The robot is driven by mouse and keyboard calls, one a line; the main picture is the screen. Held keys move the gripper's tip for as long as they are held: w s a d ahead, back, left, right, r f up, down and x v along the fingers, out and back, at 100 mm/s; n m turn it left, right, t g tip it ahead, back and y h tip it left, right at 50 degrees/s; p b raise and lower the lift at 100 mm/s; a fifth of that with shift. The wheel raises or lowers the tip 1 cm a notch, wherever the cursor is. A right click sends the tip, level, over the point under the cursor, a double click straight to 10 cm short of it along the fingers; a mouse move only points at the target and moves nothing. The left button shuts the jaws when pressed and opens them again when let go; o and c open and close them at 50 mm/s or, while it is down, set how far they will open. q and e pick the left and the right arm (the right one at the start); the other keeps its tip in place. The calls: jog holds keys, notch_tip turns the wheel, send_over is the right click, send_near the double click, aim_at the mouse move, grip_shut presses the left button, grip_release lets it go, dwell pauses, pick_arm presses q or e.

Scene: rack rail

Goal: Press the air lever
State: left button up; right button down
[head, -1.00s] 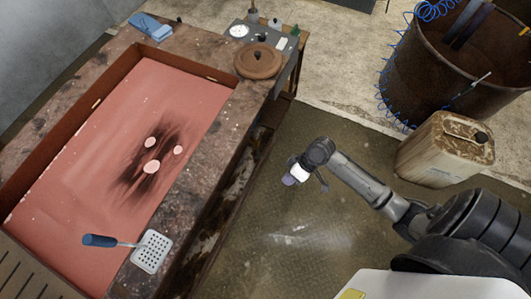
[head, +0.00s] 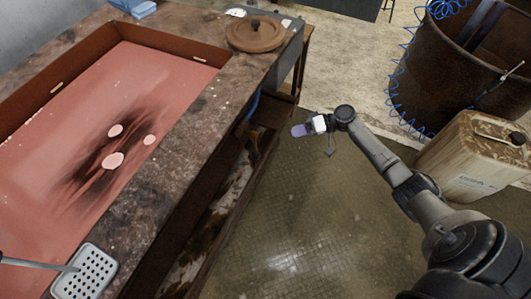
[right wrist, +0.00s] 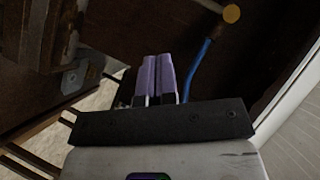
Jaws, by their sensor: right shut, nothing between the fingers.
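A round yellow-brown knob (right wrist: 231,13) shows at the top of the right wrist view, near the upper end of a blue hose (right wrist: 203,62). I cannot tell whether this knob is the air lever. In the head view, a short piece of blue hose (head: 254,103) shows at the bench's right side, under the top. My right gripper (head: 298,130) is shut and empty, right of the bench side and apart from it. Its purple fingers (right wrist: 157,72) lie together in the right wrist view, left of the hose. My left gripper is not in view.
The stone-topped bench (head: 185,110) holds a red basin with several pale discs, a perforated turner (head: 85,270) and a round brown lid (head: 255,35). A stained canister (head: 475,150) and a rusty drum (head: 475,60) stand at the right. The floor between is open.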

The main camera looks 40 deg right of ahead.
aim_at(255, 146)
jog(key=shift+w+d, duration=0.1)
jog(key=shift+d, duration=0.1)
jog(key=s+a+f+b+x, duration=0.1)
jog(key=s+b+x, duration=0.1)
jog(key=x, duration=1.1)
jog(key=shift+s+b, duration=0.2)
jog(key=shift+b, duration=0.45)
jog(key=shift+a+f, duration=0.1)
